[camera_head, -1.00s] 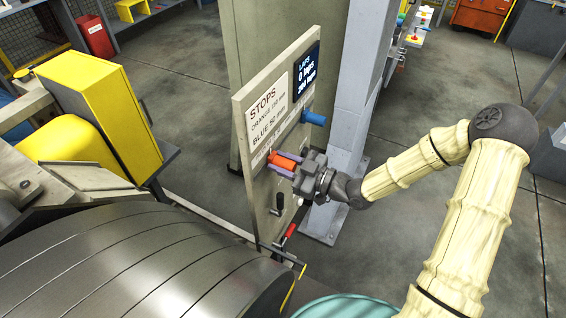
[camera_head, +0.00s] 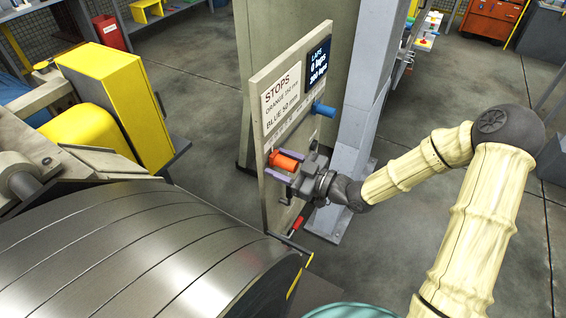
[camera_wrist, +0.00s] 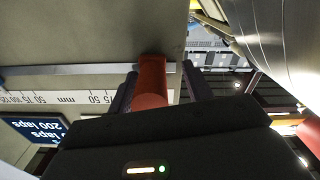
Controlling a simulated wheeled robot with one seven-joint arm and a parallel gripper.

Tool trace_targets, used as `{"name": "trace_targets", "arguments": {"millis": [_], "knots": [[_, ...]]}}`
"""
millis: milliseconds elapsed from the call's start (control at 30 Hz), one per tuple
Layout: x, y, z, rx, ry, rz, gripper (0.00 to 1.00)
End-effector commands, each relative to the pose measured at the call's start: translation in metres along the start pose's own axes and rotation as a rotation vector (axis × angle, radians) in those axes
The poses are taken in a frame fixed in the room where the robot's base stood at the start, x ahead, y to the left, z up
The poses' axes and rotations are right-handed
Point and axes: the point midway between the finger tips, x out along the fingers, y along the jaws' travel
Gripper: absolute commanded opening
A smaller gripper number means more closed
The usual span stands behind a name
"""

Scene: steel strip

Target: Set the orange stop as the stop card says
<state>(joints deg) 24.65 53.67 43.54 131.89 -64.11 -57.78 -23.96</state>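The orange stop (camera_head: 286,161) sticks out from the upright board (camera_head: 266,205), near its left edge. It also shows in the wrist view (camera_wrist: 151,82), at the rail, near the board's end. My gripper (camera_head: 278,166) has its two purple fingers on either side of the stop. The fingers stand apart, with a clear gap to the right finger in the wrist view. The stop card (camera_head: 282,95) on the board reads "STOPS", orange apparently 150 mm, blue 50 mm. A blue stop (camera_head: 322,109) sits farther right on the board. A mm scale (camera_wrist: 60,98) is partly hidden by my gripper.
A dark blue laps card (camera_head: 319,62) is beside the stop card. A large steel coil (camera_head: 150,245) fills the lower left. A red-handled lever (camera_head: 297,226) is below my gripper. A grey column (camera_head: 365,110) stands behind the board.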

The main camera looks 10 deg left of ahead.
Motion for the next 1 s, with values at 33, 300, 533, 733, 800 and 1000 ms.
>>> {"name": "trace_targets", "arguments": {"millis": [33, 300, 533, 733, 800, 1000], "knots": [[0.000, 0.001, 0.000, -0.001, 0.000, 0.002, 0.50], [-0.001, 0.002, 0.000, -0.003, 0.000, 0.004, 0.50], [-0.019, 0.003, 0.001, -0.003, -0.002, 0.007, 0.50], [-0.056, 0.003, 0.002, -0.003, -0.002, 0.009, 0.50], [-0.070, 0.003, 0.002, -0.004, -0.003, 0.008, 0.50], [-0.110, 0.002, 0.002, -0.004, -0.003, 0.008, 0.50]]}}
